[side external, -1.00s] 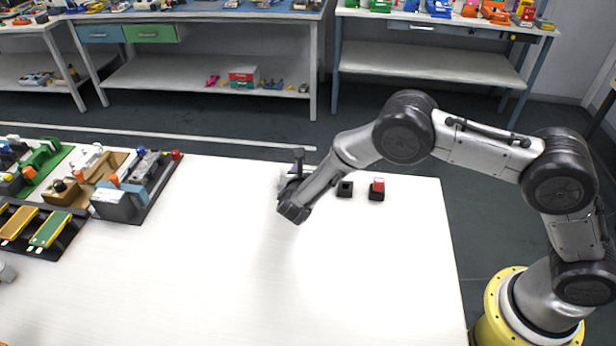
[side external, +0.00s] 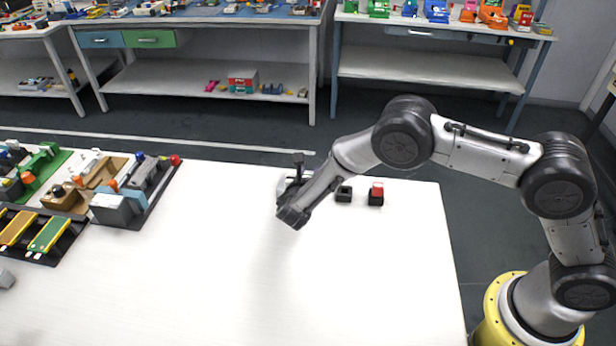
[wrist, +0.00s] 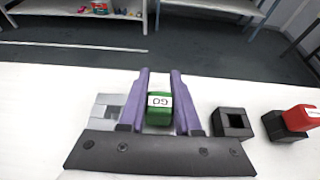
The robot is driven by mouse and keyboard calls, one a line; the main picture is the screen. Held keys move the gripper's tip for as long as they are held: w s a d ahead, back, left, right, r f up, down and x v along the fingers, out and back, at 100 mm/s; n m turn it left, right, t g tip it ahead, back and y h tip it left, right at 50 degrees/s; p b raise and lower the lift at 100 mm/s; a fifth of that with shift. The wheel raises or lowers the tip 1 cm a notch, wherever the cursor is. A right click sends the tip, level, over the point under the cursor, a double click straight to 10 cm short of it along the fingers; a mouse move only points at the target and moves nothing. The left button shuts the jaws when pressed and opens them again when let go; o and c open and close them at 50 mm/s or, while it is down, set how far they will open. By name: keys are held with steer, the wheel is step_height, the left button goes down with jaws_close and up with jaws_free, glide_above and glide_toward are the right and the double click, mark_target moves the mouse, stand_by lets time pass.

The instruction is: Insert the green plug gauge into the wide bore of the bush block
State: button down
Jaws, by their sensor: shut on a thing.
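In the wrist view, my gripper (wrist: 159,74) has its two purple fingers shut on the green plug gauge (wrist: 158,112). The gauge carries a white label reading "GO". A black block (wrist: 233,130) with a square opening in its top stands on the table to the right of the fingers, apart from the gauge. I cannot tell for sure whether it is the bush block with the wide bore. It also shows in the side view (side external: 344,194), right of my wrist. The fingers and gauge are hidden there behind my arm.
A second black block (wrist: 282,128) with a red piece (wrist: 301,117) on it stands farther right. A grey block (wrist: 103,112), partly hidden, lies left of my fingers. Loaded trays (side external: 129,216) fill the table's left side. The front of the white table (side external: 230,290) is clear.

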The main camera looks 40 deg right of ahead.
steer(key=shift+r, duration=0.55)
step_height(320, 180, up, 2)
steer(key=shift+s+r, duration=0.1)
steer(key=shift+r, duration=0.1)
steer(key=s+d+r, duration=0.2)
steer(key=s+r, duration=0.7)
steer(key=s, duration=0.4)
steer(key=w+a+r, duration=0.2)
steer(key=w+a, duration=0.4)
steer(key=w, duration=0.5)
steer(key=w+f, duration=0.5)
steer(key=shift+w+d+f, duration=0.25)
steer(key=shift+w, duration=0.15)
